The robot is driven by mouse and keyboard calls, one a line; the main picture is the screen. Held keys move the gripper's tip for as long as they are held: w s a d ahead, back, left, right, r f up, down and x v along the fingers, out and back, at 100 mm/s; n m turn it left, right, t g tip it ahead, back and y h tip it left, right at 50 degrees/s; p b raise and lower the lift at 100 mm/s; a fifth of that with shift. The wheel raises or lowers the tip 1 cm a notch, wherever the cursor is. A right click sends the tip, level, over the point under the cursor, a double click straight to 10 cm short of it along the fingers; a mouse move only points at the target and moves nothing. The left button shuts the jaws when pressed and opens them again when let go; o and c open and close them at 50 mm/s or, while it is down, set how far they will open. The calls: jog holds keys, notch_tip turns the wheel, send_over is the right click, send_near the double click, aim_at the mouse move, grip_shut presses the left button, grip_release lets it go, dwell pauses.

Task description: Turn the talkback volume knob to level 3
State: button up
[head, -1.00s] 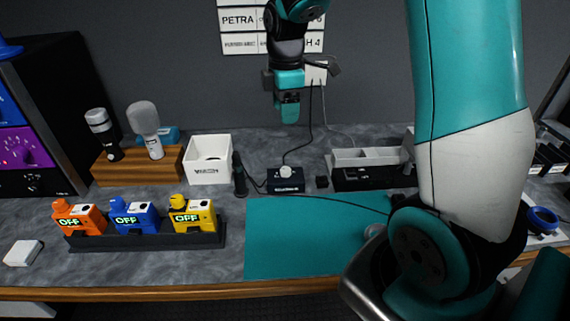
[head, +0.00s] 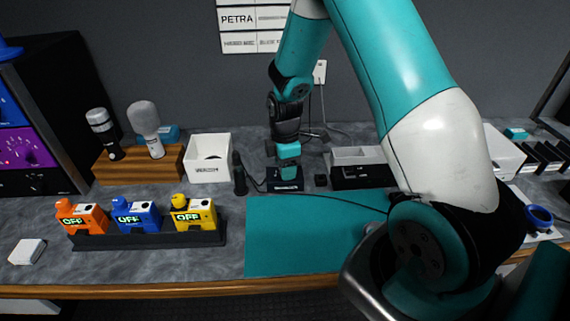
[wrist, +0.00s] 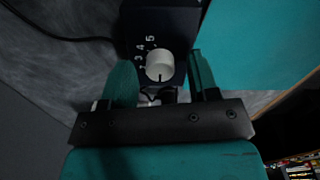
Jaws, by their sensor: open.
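The talkback box is a small dark box (head: 286,186) on the counter behind the teal mat. Its white round knob (wrist: 160,66) shows in the wrist view, with the numbers 3, 4 and 5 printed beside it. A short dark mark is on the knob's edge on the side toward my gripper, away from the 5. My gripper (wrist: 163,80) is open, one teal finger on each side of the knob in the picture; contact is not visible. In the head view my gripper (head: 288,158) hangs pointing down over the box and hides the knob.
A white bin (head: 208,172) and a black upright handset (head: 239,174) stand left of the box. A grey tray unit (head: 358,157) is on the right. A cable runs over the teal mat (head: 300,240), which is otherwise clear.

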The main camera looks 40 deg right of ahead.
jog(key=shift+f, duration=0.15)
jog(key=c, duration=0.9)
jog(key=shift+c, duration=0.2)
jog(key=shift+m, duration=0.3)
jog(key=m, duration=0.3)
jog(key=shift+m, duration=0.4)
jog(key=m, duration=0.4)
jog(key=shift+w+m, duration=0.1)
jog(key=shift+m, duration=0.2)
jog(key=m, duration=0.8)
jog(key=shift+m, duration=0.3)
jog(key=shift+d, duration=0.1)
